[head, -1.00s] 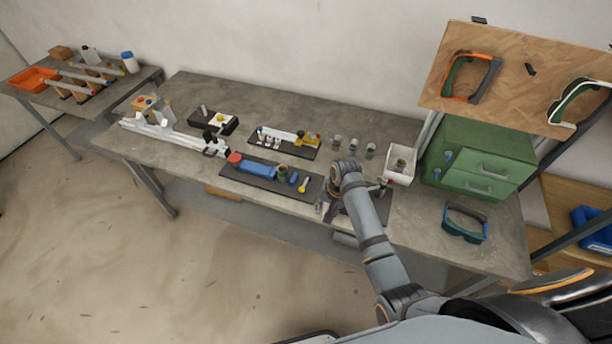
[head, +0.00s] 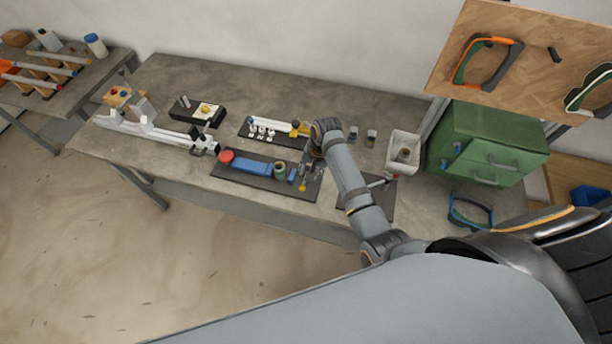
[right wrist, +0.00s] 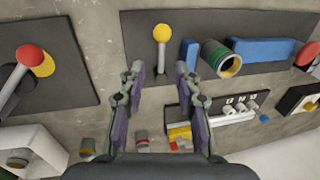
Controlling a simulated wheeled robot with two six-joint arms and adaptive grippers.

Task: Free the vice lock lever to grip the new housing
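The vice is a dark plate (head: 225,177) with blue jaws (head: 252,166), a green ring-shaped part (head: 280,169) between them and a red knob (head: 226,157) at its left end. A lever with a yellow knob (right wrist: 161,33) stands upright on this plate beside the jaws. My right gripper (right wrist: 159,70) is open and empty, with its fingertips apart on either side of the lever's line and short of it in the picture. In the head view my right gripper (head: 313,172) hangs over the plate's right end, partly hidden by its arm. My left gripper is out of view.
A separate plate (right wrist: 65,95) carries a red-knobbed lever (right wrist: 28,60). A rack with white and yellow parts (head: 270,128), small cups (head: 371,136), a white bin (head: 404,152) and a green drawer cabinet (head: 488,145) stand nearby.

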